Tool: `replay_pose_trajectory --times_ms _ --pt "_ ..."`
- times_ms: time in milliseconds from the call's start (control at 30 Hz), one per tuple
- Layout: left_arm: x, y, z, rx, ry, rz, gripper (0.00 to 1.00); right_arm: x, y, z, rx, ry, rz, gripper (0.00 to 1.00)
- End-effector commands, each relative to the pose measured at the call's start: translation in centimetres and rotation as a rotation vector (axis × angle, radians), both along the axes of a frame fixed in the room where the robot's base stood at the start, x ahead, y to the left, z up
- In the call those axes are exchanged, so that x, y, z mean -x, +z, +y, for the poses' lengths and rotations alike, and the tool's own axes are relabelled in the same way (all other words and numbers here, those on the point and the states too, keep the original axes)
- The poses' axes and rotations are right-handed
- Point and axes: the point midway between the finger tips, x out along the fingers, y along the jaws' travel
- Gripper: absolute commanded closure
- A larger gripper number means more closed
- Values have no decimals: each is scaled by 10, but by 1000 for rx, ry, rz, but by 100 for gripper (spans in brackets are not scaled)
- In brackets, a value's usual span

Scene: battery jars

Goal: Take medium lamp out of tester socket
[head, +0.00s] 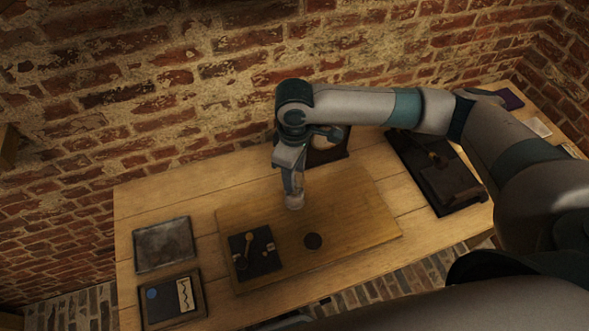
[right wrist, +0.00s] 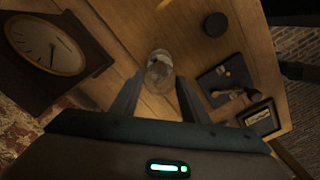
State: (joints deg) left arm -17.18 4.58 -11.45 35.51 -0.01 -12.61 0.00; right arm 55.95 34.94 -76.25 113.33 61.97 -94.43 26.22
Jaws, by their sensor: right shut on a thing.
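My right gripper (head: 293,190) is shut on a clear glass lamp (head: 294,203) and points down over the wooden board (head: 355,215). In the right wrist view the lamp (right wrist: 159,72) shows as a rounded glass bulb between the fingertips (right wrist: 158,92). Its size class and its lower end cannot be told. The dark tester (head: 256,262) lies on the board to the left and nearer; the lamp is apart from it. Small brass-coloured parts show on the tester, which also appears in the right wrist view (right wrist: 222,82). My left gripper cannot be made out.
A black disc (head: 312,241) lies on the board. A clock (right wrist: 45,48) stands behind the gripper. A grey tray (head: 163,245) and a framed panel (head: 172,299) are at left. A dark case (head: 435,172) is at right. Brick walls bound the table's back.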

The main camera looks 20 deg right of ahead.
Motion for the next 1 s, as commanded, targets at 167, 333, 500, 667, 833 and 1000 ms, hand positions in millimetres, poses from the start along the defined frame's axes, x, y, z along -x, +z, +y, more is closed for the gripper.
replay_pose_trajectory --times_ms 167,333,500,667,833,1000 --pt "0 10 0 0 0 0 58 0 2 0 2 144 -1 86" --pt "0 16 0 0 0 0 58 0 2 0 4 285 -2 86" --pt "0 17 0 0 0 0 58 0 0 0 4 350 -2 86" --pt "0 16 0 0 0 0 58 0 0 0 4 352 -2 86" --pt "0 17 0 0 0 0 58 0 0 0 4 360 -2 86" --pt "0 23 0 0 0 0 58 0 2 0 3 452 -2 86"
